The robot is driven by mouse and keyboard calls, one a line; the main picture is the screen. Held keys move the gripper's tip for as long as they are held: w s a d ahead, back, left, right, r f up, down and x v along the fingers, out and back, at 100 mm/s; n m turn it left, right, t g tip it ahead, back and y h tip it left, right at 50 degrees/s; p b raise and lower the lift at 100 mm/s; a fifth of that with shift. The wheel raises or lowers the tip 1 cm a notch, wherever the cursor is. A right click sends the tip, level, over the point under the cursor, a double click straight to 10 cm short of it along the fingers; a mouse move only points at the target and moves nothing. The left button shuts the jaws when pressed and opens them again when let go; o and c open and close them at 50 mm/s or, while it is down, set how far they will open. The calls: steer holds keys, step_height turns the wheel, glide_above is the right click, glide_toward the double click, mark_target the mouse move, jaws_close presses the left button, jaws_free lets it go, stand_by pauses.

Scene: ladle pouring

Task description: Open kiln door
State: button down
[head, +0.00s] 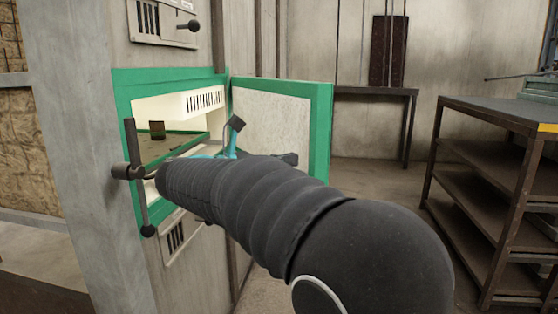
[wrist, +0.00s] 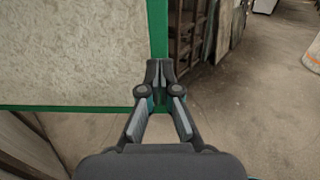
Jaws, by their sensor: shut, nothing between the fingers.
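The kiln door (head: 322,125), a pale panel with a green frame, stands swung open to the right of the kiln (head: 125,95). The lit chamber shows a shelf (head: 165,150) with a small brown cup (head: 157,130) on it. In the wrist view, the inner face of the door (wrist: 70,50) fills the upper left. My gripper (wrist: 160,65) is shut and empty, its fingertips close to the door's lower right corner; I cannot tell whether they touch it. In the head view my arm hides most of the gripper and the lower part of the door.
A dark metal shelf rack (head: 490,150) stands on the right. A narrow dark table (head: 375,92) is against the back wall. A grey post (head: 75,130) is left of the kiln, and a dark lever handle (head: 130,170) projects at the chamber's left. Floor between door and rack is clear.

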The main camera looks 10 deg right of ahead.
mark_target(312, 156)
steer(key=shift+p+x, duration=0.35)
steer(key=shift+x, duration=2.7)
